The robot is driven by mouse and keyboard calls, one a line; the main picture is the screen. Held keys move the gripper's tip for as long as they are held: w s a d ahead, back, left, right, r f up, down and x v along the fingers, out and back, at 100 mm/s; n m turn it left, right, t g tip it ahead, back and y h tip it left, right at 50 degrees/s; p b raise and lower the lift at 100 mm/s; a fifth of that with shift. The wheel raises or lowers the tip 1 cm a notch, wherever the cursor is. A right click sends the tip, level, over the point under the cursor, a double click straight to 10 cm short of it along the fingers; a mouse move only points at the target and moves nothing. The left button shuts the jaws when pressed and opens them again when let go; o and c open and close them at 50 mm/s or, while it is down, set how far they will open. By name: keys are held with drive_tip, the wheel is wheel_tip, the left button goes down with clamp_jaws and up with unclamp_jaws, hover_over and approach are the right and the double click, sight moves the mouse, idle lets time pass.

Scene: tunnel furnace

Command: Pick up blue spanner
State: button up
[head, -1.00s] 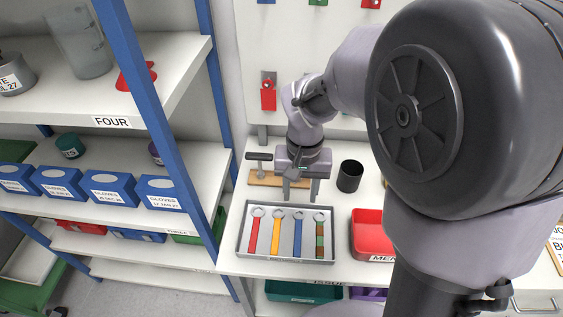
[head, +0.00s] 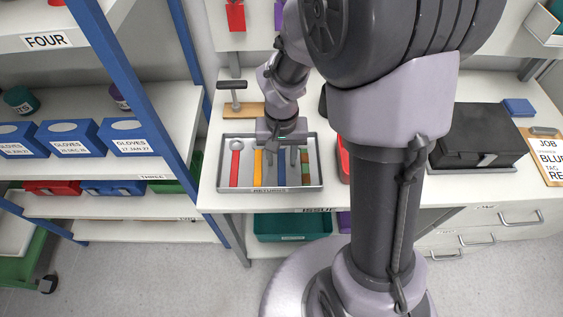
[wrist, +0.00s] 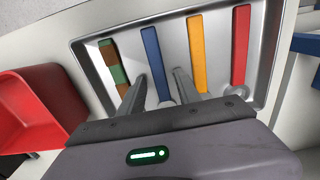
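The blue spanner (head: 282,172) lies in a grey metal tray (head: 224,188) marked RETURNS, between the yellow spanner (head: 258,165) and a green-and-brown striped spanner (head: 306,170). My gripper (head: 282,160) is over the tray at the blue spanner, pointing down. In the wrist view, the two fingers of my gripper (wrist: 161,74) are apart, one on each side of the blue spanner (wrist: 152,50). Its ring end shows between them, near the gripper body. I cannot tell whether either finger touches it or how high they are.
A red spanner (head: 236,165) lies at the tray's left. A red bin (head: 343,160) stands close to the tray's right, partly behind my arm. A wooden block with a T-handled tool (head: 236,108) is behind the tray. A blue shelf post (head: 150,120) rises at the left.

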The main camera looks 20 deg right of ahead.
clamp_jaws()
idle(1.2)
